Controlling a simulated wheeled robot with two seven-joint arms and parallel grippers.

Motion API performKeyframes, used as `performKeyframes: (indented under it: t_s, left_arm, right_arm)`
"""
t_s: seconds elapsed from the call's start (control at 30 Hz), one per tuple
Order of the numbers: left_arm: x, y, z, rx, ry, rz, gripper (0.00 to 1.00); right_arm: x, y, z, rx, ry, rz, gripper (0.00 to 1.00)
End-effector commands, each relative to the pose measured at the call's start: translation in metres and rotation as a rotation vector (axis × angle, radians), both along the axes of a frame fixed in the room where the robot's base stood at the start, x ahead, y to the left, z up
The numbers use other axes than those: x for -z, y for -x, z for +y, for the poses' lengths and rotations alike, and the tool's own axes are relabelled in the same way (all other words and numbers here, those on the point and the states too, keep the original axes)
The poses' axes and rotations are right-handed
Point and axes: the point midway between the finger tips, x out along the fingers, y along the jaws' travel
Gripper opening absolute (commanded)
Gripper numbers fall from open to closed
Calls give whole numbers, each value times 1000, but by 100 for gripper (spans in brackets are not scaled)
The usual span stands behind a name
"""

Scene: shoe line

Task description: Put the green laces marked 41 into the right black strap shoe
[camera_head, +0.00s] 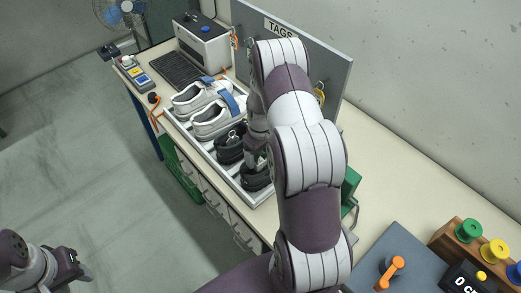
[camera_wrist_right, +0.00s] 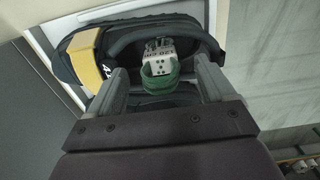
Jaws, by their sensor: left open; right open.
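Two black strap shoes stand in the light tray: one (camera_head: 229,150) beside the white shoes, the other (camera_head: 257,181) nearer to me, partly hidden by my right arm. My right gripper (camera_head: 257,160) is over the nearer one, pointing down. In the right wrist view, a black shoe (camera_wrist_right: 190,27) with a yellow band fills the space before my right gripper (camera_wrist_right: 163,84). The green laces (camera_wrist_right: 158,82) with a white printed tag (camera_wrist_right: 159,52) show between the open fingers, at the shoe's opening. The number is not readable. My left gripper (camera_head: 72,266) is open, empty and away from the bench.
White shoes with blue straps (camera_head: 205,105) share the tray (camera_head: 183,127). The TAGS board (camera_head: 300,50) stands behind my right arm. A wooden rack with coloured spools (camera_head: 459,246) and a grey mat (camera_head: 405,253) are at right. The floor at left is clear.

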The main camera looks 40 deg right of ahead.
Motion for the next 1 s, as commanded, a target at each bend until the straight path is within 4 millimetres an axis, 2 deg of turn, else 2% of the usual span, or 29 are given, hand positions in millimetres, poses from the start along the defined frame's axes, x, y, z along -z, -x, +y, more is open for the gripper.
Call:
performKeyframes:
  t_s: [0.17, 0.4, 0.6, 0.73, 1.0]
  left_arm:
    - [9, 0, 0, 0, 0, 0, 43]
    - [29, 0, 0, 0, 0, 0, 43]
    - [35, 0, 0, 0, 0, 0, 43]
    - [35, 0, 0, 0, 0, 0, 43]
    - [34, 0, 0, 0, 0, 0, 43]
  right_arm:
    - [-19, -2, -1, 0, 3, -6, 83]
    - [-82, -2, -1, 0, 3, -6, 83]
    - [-118, -1, 0, 0, 1, -1, 83]
    - [-126, 0, 0, 0, 0, 0, 83]
    - [-126, 0, 0, 0, 0, 0, 83]
